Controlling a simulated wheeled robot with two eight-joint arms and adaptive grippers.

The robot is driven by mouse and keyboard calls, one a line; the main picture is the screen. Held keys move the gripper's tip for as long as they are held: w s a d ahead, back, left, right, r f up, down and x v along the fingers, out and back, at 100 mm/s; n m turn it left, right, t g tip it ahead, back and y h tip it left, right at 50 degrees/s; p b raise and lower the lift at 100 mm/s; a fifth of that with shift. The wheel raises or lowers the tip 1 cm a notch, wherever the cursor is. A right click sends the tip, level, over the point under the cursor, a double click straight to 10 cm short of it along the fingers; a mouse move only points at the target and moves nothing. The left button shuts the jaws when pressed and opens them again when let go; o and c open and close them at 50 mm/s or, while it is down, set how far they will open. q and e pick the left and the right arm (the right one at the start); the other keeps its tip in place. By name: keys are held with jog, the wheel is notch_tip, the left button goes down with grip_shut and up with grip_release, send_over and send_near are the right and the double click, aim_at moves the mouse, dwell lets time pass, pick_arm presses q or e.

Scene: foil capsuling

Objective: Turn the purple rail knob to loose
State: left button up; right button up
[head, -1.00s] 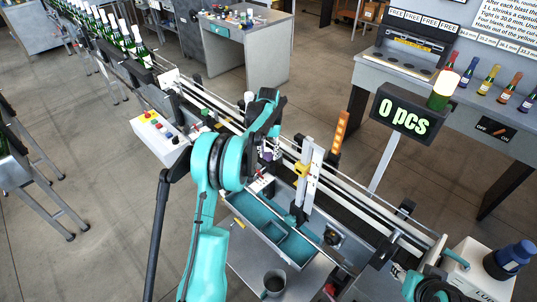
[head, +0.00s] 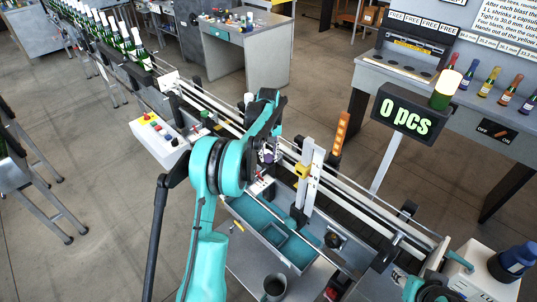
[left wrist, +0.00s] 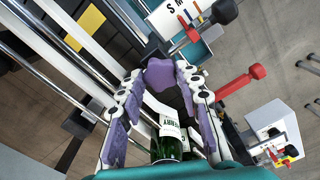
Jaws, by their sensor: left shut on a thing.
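The purple rail knob (left wrist: 159,73) shows in the left wrist view, lying between the fingertips of my left gripper (left wrist: 163,80). The fingers, with purple pads, are closed around it from both sides. In the head view my left gripper (head: 268,153) is at the conveyor's near side, beside the guide rails; the knob is largely hidden there by the hand.
A green bottle (left wrist: 168,147) stands below the knob in the wrist view. A teal tray (head: 247,212), a button box (head: 160,137) and a white upright post (head: 308,175) are close to my left arm. A 0 pcs display (head: 405,116) stands at right.

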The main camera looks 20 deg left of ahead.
aim_at(269, 156)
dwell(0.4)
pick_arm(q)
jog(key=o, duration=1.2)
jog(key=shift+c, duration=0.2)
jog(key=shift+r, duration=0.1)
notch_tip(269, 156, up, 12)
